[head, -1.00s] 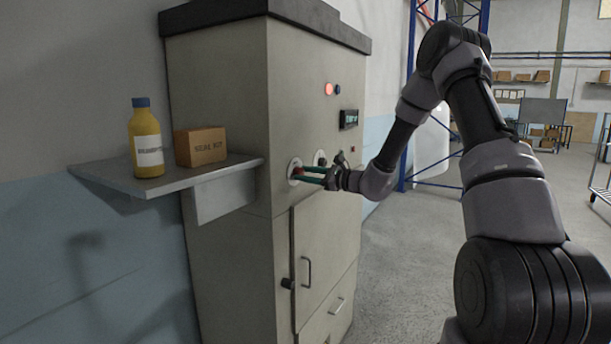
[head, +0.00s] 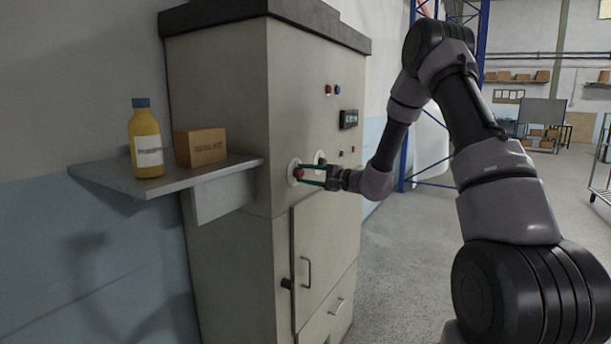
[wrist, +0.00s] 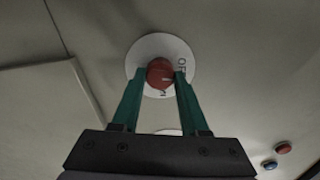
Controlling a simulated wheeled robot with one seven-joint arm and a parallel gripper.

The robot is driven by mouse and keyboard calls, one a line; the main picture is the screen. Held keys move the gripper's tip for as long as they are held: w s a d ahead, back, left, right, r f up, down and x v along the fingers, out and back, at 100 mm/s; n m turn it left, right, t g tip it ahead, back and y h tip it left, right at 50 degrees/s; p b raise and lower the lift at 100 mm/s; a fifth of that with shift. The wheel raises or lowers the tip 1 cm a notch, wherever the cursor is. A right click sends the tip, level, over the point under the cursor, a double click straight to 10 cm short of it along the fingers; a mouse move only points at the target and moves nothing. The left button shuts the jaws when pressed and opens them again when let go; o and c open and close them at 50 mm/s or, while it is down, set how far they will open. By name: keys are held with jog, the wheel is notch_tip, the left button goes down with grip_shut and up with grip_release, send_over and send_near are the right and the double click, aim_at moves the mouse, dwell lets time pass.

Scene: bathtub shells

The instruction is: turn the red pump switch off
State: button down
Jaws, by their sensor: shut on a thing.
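The red pump switch (head: 298,173) is a round knob on a white dial plate on the front of the grey cabinet (head: 240,120). In the wrist view the red knob (wrist: 160,73) sits between the two green fingers of my gripper (wrist: 161,78), which are shut on it. A pale mark on the knob points to the right in that view, toward the lettering on the plate, which is partly hidden. My gripper (head: 305,181) reaches the knob from the right in the head view.
A second white dial (head: 319,158) lies just right of the switch, partly behind my gripper. A shelf (head: 200,177) at left holds a yellow bottle (head: 146,140) and a box (head: 200,147).

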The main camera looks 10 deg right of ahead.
jog(key=shift+f+n, duration=0.1)
jog(key=shift+n, duration=1)
jog(key=shift+c, duration=2.1)
grip_release()
jog(key=shift+d, duration=0.1)
jog(key=v, duration=1)
jog(key=shift+s+d, duration=0.25)
